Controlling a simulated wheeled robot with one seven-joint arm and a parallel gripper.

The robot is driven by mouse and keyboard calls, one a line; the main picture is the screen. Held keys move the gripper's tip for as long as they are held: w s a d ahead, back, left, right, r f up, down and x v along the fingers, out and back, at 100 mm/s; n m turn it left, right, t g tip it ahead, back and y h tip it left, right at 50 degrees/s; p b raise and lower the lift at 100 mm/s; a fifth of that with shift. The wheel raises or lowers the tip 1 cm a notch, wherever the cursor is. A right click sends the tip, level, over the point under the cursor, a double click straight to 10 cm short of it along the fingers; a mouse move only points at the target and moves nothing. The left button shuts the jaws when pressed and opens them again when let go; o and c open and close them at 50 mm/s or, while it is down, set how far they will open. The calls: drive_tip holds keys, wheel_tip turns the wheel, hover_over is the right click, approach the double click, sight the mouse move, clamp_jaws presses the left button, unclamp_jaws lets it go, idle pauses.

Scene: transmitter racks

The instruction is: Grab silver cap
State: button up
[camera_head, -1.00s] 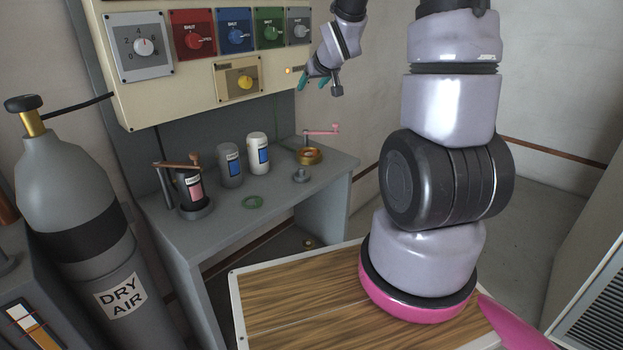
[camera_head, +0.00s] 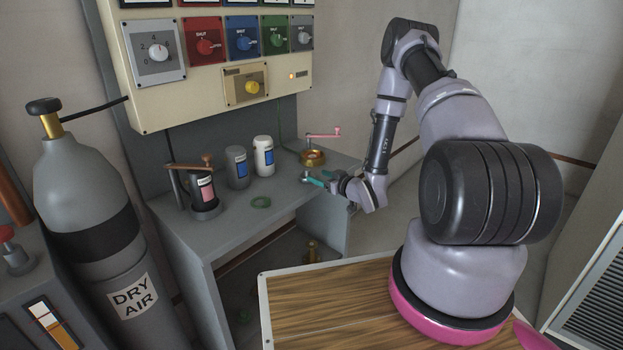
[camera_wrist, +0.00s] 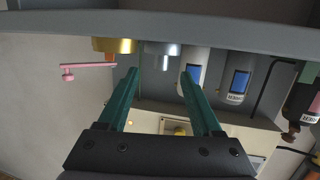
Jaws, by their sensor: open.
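The silver cap (camera_wrist: 162,50) is a small grey piece with a short stem at the shelf's edge. In the wrist view it lies just beyond and between my two green fingertips. My gripper (camera_wrist: 160,70) is open, with a finger to either side of the cap's line and nothing held. In the head view my gripper (camera_head: 313,177) reaches in from the right at the shelf's front right corner. Its fingertips partly hide the cap there, and I cannot tell whether they touch it.
The shelf's front middle is clear.

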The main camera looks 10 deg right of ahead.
drive_tip(key=x, duration=1)
drive_tip(key=shift+w+a+r, duration=0.1)
drive_tip(key=shift+w+a, duration=0.05)
drive_tip(key=shift+w, duration=0.05)
drive_tip(key=shift+c, duration=0.3)
clamp_jaws()
